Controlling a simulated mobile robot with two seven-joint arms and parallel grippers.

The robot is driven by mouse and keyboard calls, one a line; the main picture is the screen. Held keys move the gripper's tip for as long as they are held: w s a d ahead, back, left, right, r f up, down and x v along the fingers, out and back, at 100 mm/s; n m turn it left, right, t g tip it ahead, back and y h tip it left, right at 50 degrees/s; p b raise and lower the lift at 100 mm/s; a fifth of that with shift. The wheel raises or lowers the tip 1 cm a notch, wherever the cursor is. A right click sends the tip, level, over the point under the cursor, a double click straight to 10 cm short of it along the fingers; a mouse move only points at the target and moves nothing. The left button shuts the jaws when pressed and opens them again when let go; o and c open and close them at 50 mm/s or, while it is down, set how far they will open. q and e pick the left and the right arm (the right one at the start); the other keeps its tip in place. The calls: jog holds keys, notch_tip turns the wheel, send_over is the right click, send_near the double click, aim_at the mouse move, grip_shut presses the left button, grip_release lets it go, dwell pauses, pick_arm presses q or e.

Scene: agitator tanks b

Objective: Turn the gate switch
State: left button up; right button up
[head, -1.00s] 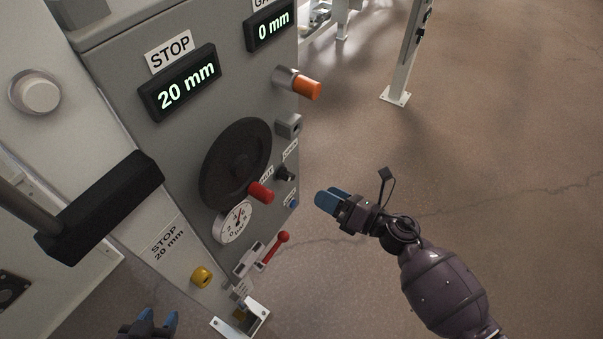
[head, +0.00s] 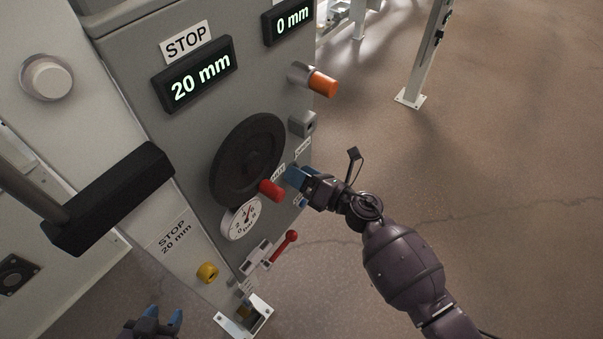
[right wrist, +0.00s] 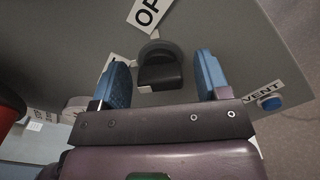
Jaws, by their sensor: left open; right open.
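The gate switch (right wrist: 158,68) is a black knob with a rounded collar on the grey panel (right wrist: 75,28). In the right wrist view it sits between the two blue fingers of my right gripper (right wrist: 161,62), with a gap on each side. My right gripper (head: 294,177) is open and close to the panel in the head view, hiding the switch there. A label reading "OP…" (right wrist: 148,12) is above the switch. My left gripper (head: 162,320) is open and empty at the bottom left of the head view, away from the switch.
A black handwheel (head: 248,160) with a red handle (head: 271,190) stands just left of my right gripper. An orange knob (head: 322,84) sticks out above. A red lever (head: 285,244) is below, and a blue VENT button (right wrist: 269,102) is close by. Open floor lies right.

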jog(key=shift+c, duration=0.4)
jog(key=c, duration=0.8)
jog(key=shift+c, duration=0.2)
